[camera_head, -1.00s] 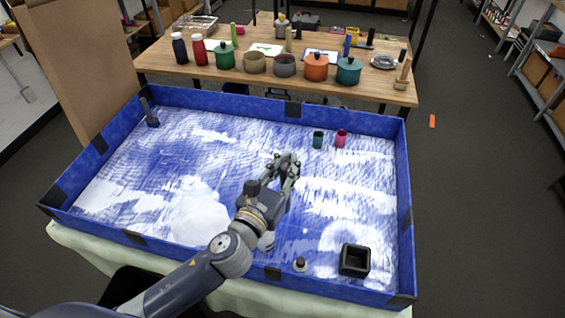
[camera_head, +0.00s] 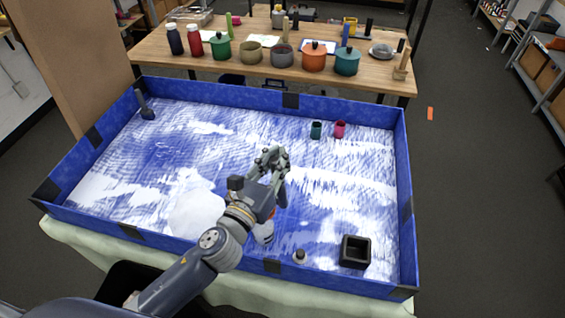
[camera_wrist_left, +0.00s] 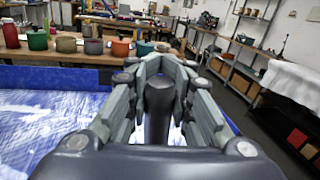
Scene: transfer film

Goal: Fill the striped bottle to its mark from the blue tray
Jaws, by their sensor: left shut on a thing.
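The blue tray (camera_head: 345,113) fills the middle of the head view, its floor streaked blue and white, with a pale patch at lower left. My left gripper (camera_head: 270,158) is over the tray's middle, shut on a dark handle-like thing (camera_wrist_left: 158,105) that shows between the fingers in the wrist view. Its lower end is hidden from me. A white object with dark and orange bands (camera_head: 264,233), possibly the striped bottle, is mostly hidden behind my left wrist; no mark on it can be made out. My right gripper is not in view.
A black square container (camera_head: 355,252) and a small knobbed object (camera_head: 299,257) sit at the tray's near right. A teal cup (camera_head: 316,130) and a pink cup (camera_head: 339,129) stand at its far side. A dark upright tool (camera_head: 146,108) is in the far left corner. A wooden table (camera_head: 375,86) with pots lies beyond.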

